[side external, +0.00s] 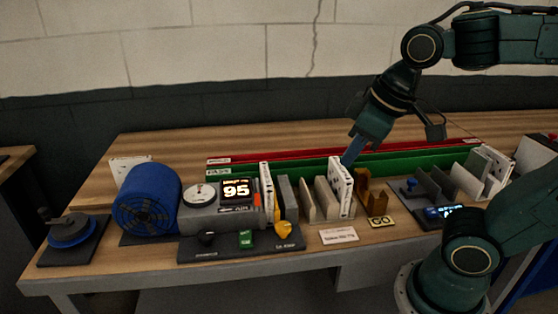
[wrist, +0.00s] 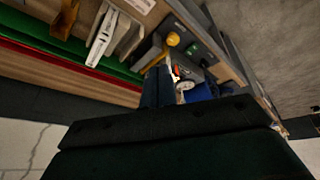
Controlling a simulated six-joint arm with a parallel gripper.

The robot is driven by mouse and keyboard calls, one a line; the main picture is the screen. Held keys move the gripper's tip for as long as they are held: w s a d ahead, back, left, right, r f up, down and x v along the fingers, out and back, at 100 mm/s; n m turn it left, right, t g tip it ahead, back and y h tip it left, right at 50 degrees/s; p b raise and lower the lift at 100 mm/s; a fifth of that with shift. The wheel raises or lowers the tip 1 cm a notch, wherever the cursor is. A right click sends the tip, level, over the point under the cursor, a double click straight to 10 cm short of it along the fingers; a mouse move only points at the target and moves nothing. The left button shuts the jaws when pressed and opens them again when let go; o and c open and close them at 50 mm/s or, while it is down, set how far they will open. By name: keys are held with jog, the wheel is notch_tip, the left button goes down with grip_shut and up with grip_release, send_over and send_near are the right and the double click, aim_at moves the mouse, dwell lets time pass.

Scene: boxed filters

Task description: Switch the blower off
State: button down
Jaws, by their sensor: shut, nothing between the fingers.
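The blower (side external: 147,199) is a blue drum with a dark grille at the left of the bench in the side view. Beside it is a grey unit with a round dial and a lit display (side external: 237,190) reading 95. The yellow knob (wrist: 173,39) and green switch (wrist: 191,49) also show in the wrist view. Their labels are too small to read. My gripper (side external: 349,158) is shut and empty, at the upper edge of a white boxed filter, right of the panel; contact is unclear.
The white boxed filter (side external: 340,188) stands in a slotted rack. Red (side external: 290,155) and green (side external: 300,166) channels run behind. A brown holder (side external: 371,190) and a GO plate (side external: 380,222) are to the right. A blue-topped turntable (side external: 70,232) stands at far left.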

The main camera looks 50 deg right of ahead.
jog(key=w+a+f+n+g, duration=0.15)
jog(key=w+a+n, duration=0.3)
jog(key=w, duration=0.45)
jog(key=n+g+h, duration=0.1)
jog(key=n+g, duration=0.1)
jog(key=n, duration=0.1)
send_over(246, 234)
jog(key=s+a, duration=0.2)
notch_tip(246, 234, down, 4)
jog(key=shift+f, duration=0.1)
jog(key=f, duration=0.4)
jog(key=w+d+f, duration=0.1)
jog(key=f, duration=0.8)
jog(key=shift+w+d+f, duration=0.35)
jog(key=shift+w+d, duration=0.05)
jog(key=shift+w+d+f, duration=0.1)
jog(key=shift+d+f, duration=0.05)
jog(key=shift+f, duration=0.1)
jog(key=shift+f+g, duration=0.1)
jog(key=shift+g, duration=0.15)
